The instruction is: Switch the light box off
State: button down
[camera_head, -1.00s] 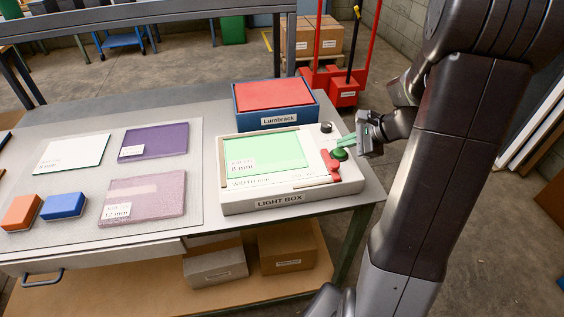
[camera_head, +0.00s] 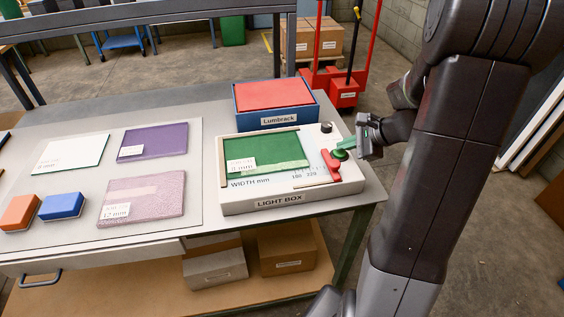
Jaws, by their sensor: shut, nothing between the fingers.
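The light box (camera_head: 270,197) is a white box at the right end of the table. A green sheet (camera_head: 262,151) lies on its panel and now looks dark green, with no glow behind it. A red slider piece (camera_head: 330,165) stands at the panel's right side. A green round button (camera_head: 341,155) sits on the box's right edge, with a dark knob (camera_head: 326,128) behind it. My gripper (camera_head: 348,144) is shut, its green fingertips at the green button, seemingly touching or just above it. The fingers hold nothing.
A blue bin with a red top (camera_head: 275,104), labelled Lumbrack, stands behind the light box. Purple, pink and white sheets (camera_head: 152,141) lie on the mat at left. An orange block (camera_head: 20,212) and a blue block (camera_head: 63,206) lie at front left.

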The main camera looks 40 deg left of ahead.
aim_at(344, 153)
jog(key=shift+r+p, duration=0.4)
jog(key=shift+r, duration=0.15)
jog(key=shift+r, duration=0.1)
notch_tip(344, 153, up, 6)
jog(key=p, duration=0.5)
jog(key=shift+f, duration=0.2)
